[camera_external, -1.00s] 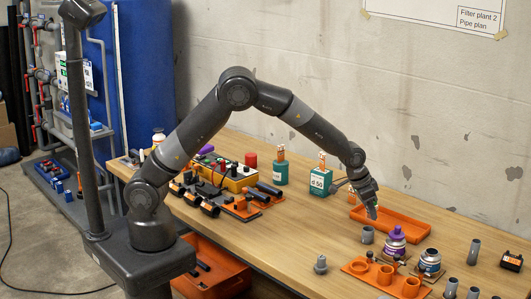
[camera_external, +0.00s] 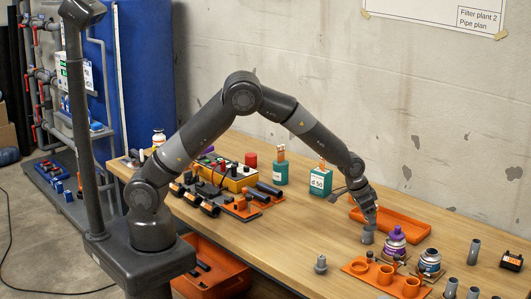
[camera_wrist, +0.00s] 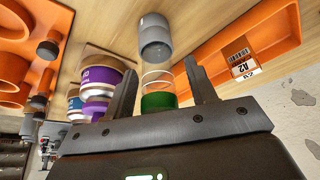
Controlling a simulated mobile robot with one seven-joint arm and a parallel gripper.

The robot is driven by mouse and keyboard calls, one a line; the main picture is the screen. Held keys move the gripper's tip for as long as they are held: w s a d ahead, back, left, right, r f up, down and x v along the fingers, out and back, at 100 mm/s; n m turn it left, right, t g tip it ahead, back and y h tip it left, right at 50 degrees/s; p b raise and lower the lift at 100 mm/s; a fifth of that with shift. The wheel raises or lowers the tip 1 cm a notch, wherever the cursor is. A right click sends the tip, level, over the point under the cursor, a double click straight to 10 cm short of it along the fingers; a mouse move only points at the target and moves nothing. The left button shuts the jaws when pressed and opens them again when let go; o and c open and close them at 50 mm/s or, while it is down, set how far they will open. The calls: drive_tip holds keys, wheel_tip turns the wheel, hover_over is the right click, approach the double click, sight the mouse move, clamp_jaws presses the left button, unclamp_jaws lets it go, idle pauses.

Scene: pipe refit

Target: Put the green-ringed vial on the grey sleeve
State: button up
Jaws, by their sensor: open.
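The green-ringed vial (camera_wrist: 158,101), clear with a green band, shows between my fingers in the wrist view. Its far end is at the grey sleeve (camera_wrist: 155,38) and looks lined up with it; whether it is seated on it I cannot tell. My gripper (camera_wrist: 160,67) is open, with a gap on each side of the vial. In the external view, my gripper (camera_external: 370,220) is directly over the upright grey sleeve (camera_external: 367,237) on the table. The vial is largely hidden there by the fingers.
An orange tray (camera_external: 410,228) lies just behind the sleeve. An orange holder (camera_external: 360,266) is in front. Bare table lies to the left of the sleeve.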

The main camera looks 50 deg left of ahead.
drive_tip(key=v, duration=1.3)
drive_tip(key=s+a+r+n, duration=0.25)
drive_tip(key=a+r, duration=0.35)
drive_tip(key=a, duration=0.7)
drive_tip(key=s+a+r+n, duration=0.1)
drive_tip(key=s+a+r, duration=0.3)
drive_tip(key=a+r, duration=0.55)
drive_tip(key=s+a+f+n+t+y, duration=0.1)
drive_tip(key=s+a, duration=0.8)
drive_tip(key=s+a+f+n+y, duration=0.1)
drive_tip(key=s+a+n, duration=0.1)
drive_tip(key=s+a, duration=0.7)
drive_tip(key=shift+s+a+f+t+y, duration=0.2)
drive_tip(key=shift+s+f+t+y, duration=0.15)
drive_tip(key=shift+s, duration=0.2)
